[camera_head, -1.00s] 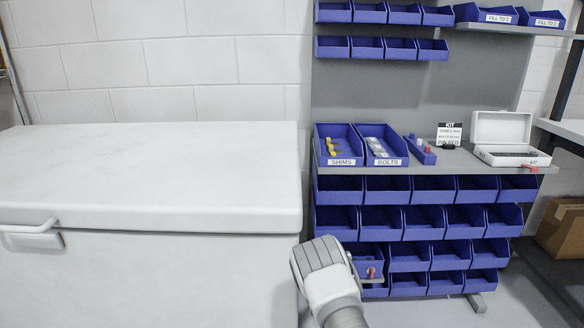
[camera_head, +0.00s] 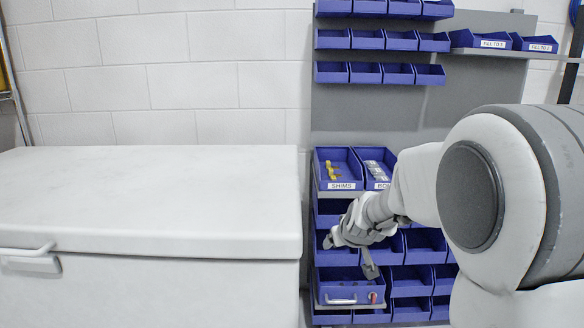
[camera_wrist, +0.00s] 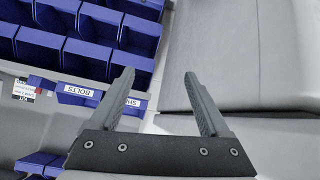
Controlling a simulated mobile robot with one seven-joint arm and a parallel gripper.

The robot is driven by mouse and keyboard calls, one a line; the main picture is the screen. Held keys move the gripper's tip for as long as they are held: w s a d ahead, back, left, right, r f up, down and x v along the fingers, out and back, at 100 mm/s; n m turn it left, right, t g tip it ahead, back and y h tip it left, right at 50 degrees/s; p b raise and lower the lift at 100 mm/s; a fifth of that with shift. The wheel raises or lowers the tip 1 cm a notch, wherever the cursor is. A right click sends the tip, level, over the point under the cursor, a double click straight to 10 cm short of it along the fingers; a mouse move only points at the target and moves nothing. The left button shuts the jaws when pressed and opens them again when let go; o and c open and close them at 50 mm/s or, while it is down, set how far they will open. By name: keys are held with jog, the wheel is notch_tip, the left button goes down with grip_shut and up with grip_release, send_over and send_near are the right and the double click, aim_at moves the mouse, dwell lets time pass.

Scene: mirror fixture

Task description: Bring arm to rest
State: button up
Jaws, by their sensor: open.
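My gripper (camera_wrist: 159,76) is open in the wrist view, with its two dark fingers apart and nothing between them. In the head view my arm reaches in from the right, with its wrist end in front of the lower blue bins. My arm hides the right part of the shelf in the head view.
A large white chest (camera_head: 150,210) fills the left; its side shows at right in the wrist view. The shims bin (camera_head: 342,184) and bolts bin (camera_head: 378,184) sit on the shelf. Below is a blue box (camera_head: 345,287) with a red part and pale handle.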

jog(key=s+d+r+m+g+p, duration=0.1)
jog(key=s+r, duration=0.2)
jog(key=s, duration=0.8)
jog(key=s+r+m+g, duration=0.1)
jog(key=s+r, duration=0.1)
jog(key=s, duration=1)
jog(key=s+d+r+g+p, duration=0.1)
jog(key=s+r+g, duration=0.15)
jog(key=s, duration=0.85)
notch_tip(320, 180, up, 27)
jog(key=p, duration=2.6)
jog(key=shift+r+t+p, duration=0.2)
jog(key=shift+t+p, duration=0.1)
jog(key=shift+t, duration=0.15)
jog(key=shift+w, duration=0.1)
